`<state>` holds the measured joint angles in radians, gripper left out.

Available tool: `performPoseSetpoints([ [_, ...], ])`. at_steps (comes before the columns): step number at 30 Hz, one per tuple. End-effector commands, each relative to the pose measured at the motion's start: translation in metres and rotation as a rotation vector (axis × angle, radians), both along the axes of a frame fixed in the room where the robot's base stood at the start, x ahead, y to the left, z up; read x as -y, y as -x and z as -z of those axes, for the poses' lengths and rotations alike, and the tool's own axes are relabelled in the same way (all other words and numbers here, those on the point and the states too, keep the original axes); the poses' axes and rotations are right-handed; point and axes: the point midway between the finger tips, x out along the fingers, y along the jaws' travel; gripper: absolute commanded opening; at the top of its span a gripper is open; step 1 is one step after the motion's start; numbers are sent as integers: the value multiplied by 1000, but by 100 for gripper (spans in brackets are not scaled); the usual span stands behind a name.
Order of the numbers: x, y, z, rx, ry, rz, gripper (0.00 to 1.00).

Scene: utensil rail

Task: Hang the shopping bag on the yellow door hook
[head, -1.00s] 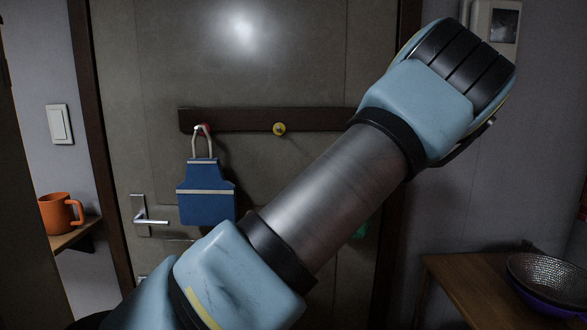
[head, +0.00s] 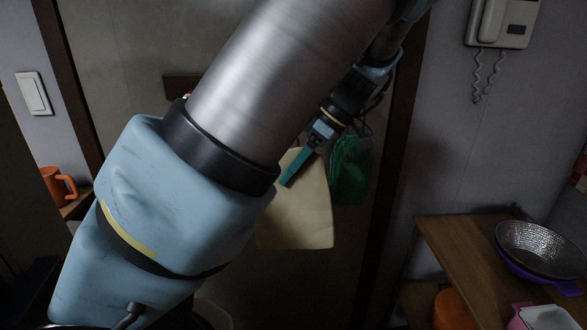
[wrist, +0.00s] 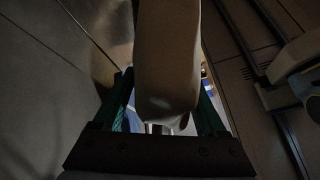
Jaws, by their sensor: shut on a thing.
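The beige shopping bag (head: 305,215) hangs down in front of the door in the head view, partly covered by my arm. My gripper (head: 290,180), with green fingers, is shut on it near its upper part. In the wrist view, the bag (wrist: 167,60) fills the space between the two fingers of my gripper (wrist: 165,108). The yellow door hook is hidden behind my arm now. Only the left end of the dark hook rail (head: 180,86) shows. Whether the bag touches the door, I cannot tell.
A green mesh bag (head: 350,172) hangs just right of the beige bag. A wall phone (head: 500,22) is at upper right. A wooden table (head: 455,250) with a metal colander (head: 540,248) stands at right. An orange mug (head: 54,184) sits on a shelf at left.

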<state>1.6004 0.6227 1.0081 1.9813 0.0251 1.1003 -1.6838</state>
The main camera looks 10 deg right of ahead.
Motion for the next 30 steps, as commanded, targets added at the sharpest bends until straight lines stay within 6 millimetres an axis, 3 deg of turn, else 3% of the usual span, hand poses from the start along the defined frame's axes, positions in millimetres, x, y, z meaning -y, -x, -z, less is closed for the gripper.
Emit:
performPoseSetpoints([
  [30,10,-58,5,1,0,2,0],
])
